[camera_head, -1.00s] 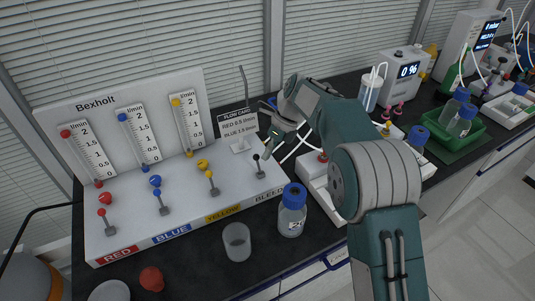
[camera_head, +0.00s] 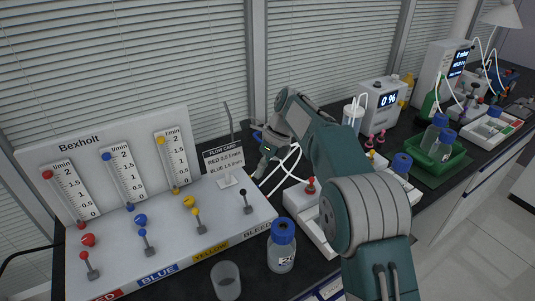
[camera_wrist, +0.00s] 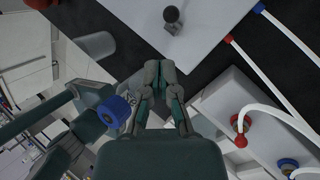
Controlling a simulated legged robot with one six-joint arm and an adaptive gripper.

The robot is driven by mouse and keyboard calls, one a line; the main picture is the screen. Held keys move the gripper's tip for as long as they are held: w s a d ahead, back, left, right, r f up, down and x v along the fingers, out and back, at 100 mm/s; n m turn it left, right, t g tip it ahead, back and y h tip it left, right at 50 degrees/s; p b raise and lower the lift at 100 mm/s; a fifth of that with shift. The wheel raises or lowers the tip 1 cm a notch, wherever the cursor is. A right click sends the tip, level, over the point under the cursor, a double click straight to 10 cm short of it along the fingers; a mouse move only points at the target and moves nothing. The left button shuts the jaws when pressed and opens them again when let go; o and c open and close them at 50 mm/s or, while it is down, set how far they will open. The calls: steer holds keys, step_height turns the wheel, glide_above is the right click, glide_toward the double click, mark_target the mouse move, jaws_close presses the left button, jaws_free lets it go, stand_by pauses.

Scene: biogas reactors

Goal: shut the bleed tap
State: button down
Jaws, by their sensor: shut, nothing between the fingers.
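The bleed tap (camera_head: 246,207) is a small lever with a black knob at the right end of the white Bexholt panel (camera_head: 190,238), by the BLEED label. Its lever stands up from the panel. In the wrist view the black-knobbed tap (camera_wrist: 172,20) shows at the top, ahead of the fingertips. My gripper (camera_head: 259,166) is behind and above the tap in the head view, apart from it. In the wrist view my gripper (camera_wrist: 160,70) has its fingers together with nothing between them.
Red (camera_head: 88,262), blue (camera_head: 147,242) and yellow (camera_head: 198,222) taps line the panel left of the bleed tap. A flow card (camera_head: 223,158) stands behind it. A blue-capped bottle (camera_head: 282,247) and a clear beaker (camera_head: 226,281) stand in front. White tubes run right of the panel.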

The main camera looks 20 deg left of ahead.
steer(key=v, duration=0.7)
steer(key=shift+w+d+r, duration=0.15)
steer(key=shift+w+r, duration=0.05)
steer(key=shift+r, duration=0.1)
